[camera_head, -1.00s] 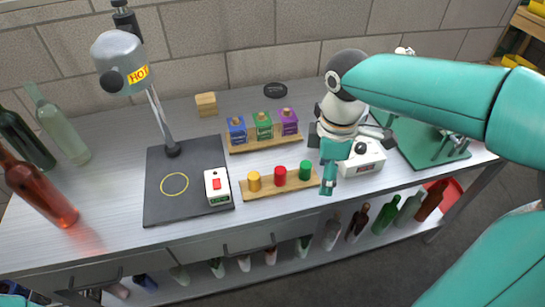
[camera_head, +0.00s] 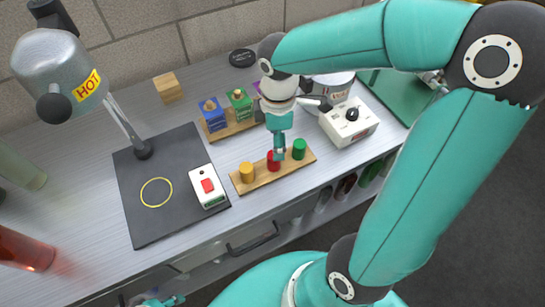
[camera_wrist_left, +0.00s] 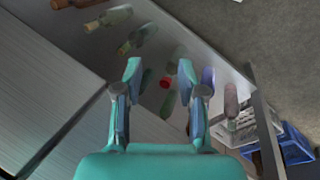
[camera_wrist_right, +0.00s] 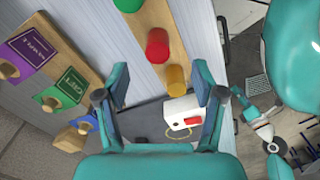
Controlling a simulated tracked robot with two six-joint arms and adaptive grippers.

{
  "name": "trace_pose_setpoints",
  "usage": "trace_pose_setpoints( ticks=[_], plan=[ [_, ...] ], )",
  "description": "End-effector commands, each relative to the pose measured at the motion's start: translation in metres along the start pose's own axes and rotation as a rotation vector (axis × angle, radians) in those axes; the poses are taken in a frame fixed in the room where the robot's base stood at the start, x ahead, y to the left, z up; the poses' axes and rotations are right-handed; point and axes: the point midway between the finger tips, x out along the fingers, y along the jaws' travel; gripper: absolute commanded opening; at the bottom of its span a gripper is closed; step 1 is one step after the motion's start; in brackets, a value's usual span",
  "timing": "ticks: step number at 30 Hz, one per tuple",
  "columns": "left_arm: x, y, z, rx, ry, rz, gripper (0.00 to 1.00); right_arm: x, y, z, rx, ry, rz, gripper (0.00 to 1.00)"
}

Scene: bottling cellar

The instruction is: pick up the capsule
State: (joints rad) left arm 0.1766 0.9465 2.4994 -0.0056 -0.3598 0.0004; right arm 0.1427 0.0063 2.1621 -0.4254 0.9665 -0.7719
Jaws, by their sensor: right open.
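A yellow capsule (camera_head: 247,172), a red capsule (camera_head: 273,161) and a green capsule (camera_head: 299,148) stand upright on a wooden strip (camera_head: 265,184) on the bench. My right gripper (camera_head: 279,152) points down over the strip, right at the red capsule in the picture and partly covering it. In the right wrist view, my right gripper (camera_wrist_right: 163,82) has its fingers spread and nothing held; the red capsule (camera_wrist_right: 157,46) and yellow capsule (camera_wrist_right: 176,78) show beyond and between the fingertips. My left gripper (camera_wrist_left: 167,75) is open and empty, with shelf bottles below the bench beyond it.
A dark pad (camera_head: 140,215) with a yellow ring and a red-switch box (camera_head: 208,187) lies left of the strip, under a lamp marked HOT (camera_head: 75,85). Behind it stand coloured blocks on another strip (camera_head: 232,130). A white box (camera_head: 350,121) with a black knob is at the right.

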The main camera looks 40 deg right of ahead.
Motion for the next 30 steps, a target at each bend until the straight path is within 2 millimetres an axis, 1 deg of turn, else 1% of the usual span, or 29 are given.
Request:
trace_pose_setpoints(
  ticks=[1, 3, 6, 13, 18, 21, 24, 30],
  plan=[
    [0.001, 0.0, 0.0, 0.0, 0.0, 0.0, 0.4, 0.011, -0.001, 0.001, 0.0, -0.002, -0.005, 0.68],
    [0.001, 0.0, 0.0, 0.0, 0.001, 0.0, 0.4, 0.022, 0.0, 0.001, 0.001, -0.003, -0.003, 0.68],
    [0.001, 0.0, 0.0, 0.0, 0.001, 0.0, 0.4, 0.032, 0.0, 0.001, 0.003, -0.001, -0.002, 0.68],
    [-0.001, 0.0, 0.0, 0.0, 0.001, 0.0, 0.4, 0.044, 0.001, 0.001, 0.003, -0.001, -0.002, 0.68],
    [-0.005, 0.002, 0.0, 0.0, 0.001, 0.0, 0.4, 0.069, 0.004, -0.002, 0.002, -0.002, -0.006, 0.68],
    [-0.003, 0.001, 0.0, 0.0, 0.001, 0.0, 0.4, 0.082, 0.004, -0.002, 0.003, -0.001, -0.002, 0.68],
    [-0.003, 0.001, 0.0, 0.0, 0.001, 0.0, 0.4, 0.087, 0.004, -0.002, 0.003, 0.0, -0.001, 0.68],
    [-0.003, 0.001, 0.0, 0.0, 0.001, 0.0, 0.4, 0.088, 0.005, -0.003, 0.004, 0.001, 0.001, 0.68]
  ],
)
